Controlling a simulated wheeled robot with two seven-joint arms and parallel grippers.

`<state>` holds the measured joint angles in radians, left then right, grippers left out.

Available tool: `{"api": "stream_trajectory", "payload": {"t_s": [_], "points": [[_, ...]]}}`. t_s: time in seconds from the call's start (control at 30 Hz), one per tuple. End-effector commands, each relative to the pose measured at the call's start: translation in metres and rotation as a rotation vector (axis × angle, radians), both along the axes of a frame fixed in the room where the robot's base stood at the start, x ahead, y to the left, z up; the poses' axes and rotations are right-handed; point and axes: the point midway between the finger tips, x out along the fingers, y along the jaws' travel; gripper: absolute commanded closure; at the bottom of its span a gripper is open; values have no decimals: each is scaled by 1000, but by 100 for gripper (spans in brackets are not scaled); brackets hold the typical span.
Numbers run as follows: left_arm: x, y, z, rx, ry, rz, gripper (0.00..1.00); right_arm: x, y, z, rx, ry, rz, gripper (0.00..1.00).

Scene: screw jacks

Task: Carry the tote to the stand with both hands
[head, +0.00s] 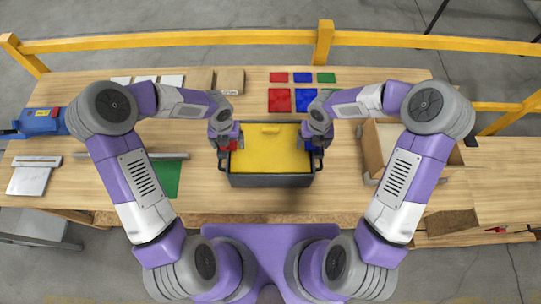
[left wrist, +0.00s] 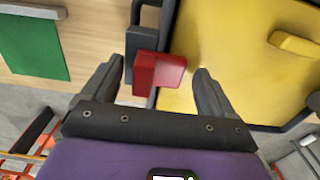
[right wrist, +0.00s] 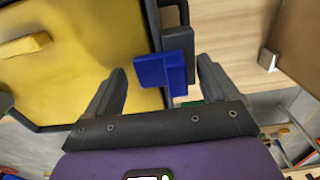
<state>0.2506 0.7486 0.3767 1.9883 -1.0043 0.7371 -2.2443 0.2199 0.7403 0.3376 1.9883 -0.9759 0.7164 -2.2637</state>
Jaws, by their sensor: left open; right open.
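The dark grey tote (head: 270,181) with a yellow top (head: 268,160) sits on the wooden table in the middle of the head view. My left gripper (head: 230,147) is at its left side and open. In the left wrist view, a red grip piece (left wrist: 158,74) on the tote's side shows between the apart fingertips. My right gripper (head: 313,146) is at its right side and open. In the right wrist view, a blue grip piece (right wrist: 165,72) shows between or just beyond the fingertips. I cannot tell which thing is the stand.
Red, blue and green tiles (head: 306,98) lie behind the tote. Boxes (head: 201,81) stand at the back left. A green sheet (head: 167,180) lies left of the tote, an open cardboard box (head: 383,137) right. A yellow rail (head: 180,39) runs behind the table.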

Motion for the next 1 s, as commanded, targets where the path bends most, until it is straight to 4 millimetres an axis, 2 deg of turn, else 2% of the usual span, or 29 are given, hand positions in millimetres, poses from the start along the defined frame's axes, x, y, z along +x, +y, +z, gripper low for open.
{"api": "stream_trajectory", "payload": {"t_s": [0.03,0.07,0.6,1.0], "points": [[0,0,0,0,0,0,13,0,0,0,0,0,0,13],[0,0,0,0,0,0,17,0,0,0,0,0,0,17],[0,-1,0,-1,0,0,100,0,0,0,1,0,0,100],[2,-2,3,-3,-8,-2,100,2,2,3,2,-7,2,100]]}}
